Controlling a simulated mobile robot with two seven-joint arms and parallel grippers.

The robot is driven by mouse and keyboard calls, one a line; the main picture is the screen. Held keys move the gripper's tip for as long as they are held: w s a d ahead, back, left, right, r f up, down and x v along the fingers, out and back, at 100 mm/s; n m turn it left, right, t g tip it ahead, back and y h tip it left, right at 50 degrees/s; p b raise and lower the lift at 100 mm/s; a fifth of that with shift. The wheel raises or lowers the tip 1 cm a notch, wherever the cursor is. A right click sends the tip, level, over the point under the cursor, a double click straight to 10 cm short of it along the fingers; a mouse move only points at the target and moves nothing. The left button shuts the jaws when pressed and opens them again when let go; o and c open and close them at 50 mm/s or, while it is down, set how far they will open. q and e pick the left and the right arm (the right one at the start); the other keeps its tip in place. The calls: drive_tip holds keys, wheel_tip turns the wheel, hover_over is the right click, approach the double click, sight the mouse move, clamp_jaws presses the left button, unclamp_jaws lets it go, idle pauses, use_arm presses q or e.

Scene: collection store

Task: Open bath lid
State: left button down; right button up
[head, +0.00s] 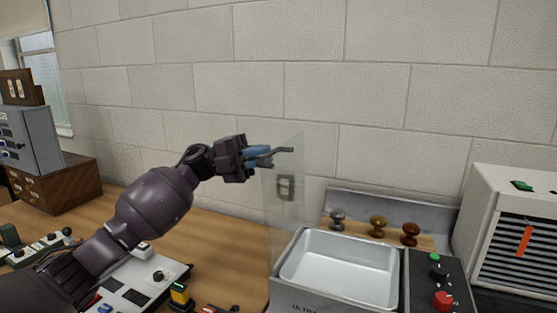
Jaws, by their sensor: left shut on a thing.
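The ultrasonic bath (285,292) is a grey metal box with an open, empty-looking tank (340,266) at the lower right. Its clear lid (283,222) stands about upright along the tank's left side, so the tank's top is uncovered. My left gripper (272,153) is at the lid's upper part, shut on its dark handle (287,150); the fingers partly hide the grip. My right gripper is not in view.
A black control panel (436,283) with green and red knobs is right of the tank. Several small knobbed items (378,225) stand behind it. A white slatted unit (515,220) is at the right.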

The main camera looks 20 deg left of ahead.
use_arm(q)
drive_tip(key=shift+a+f+h, duration=0.25)
drive_tip(key=shift+a+h, duration=0.15)
drive_tip(key=shift+a, duration=0.3)
drive_tip(key=c, duration=1.2)
unclamp_jaws()
drive_tip(key=b+v, duration=0.2)
drive_tip(key=v, duration=0.8)
drive_tip(key=shift+a+f, duration=0.15)
drive_tip(key=shift+a, duration=0.25)
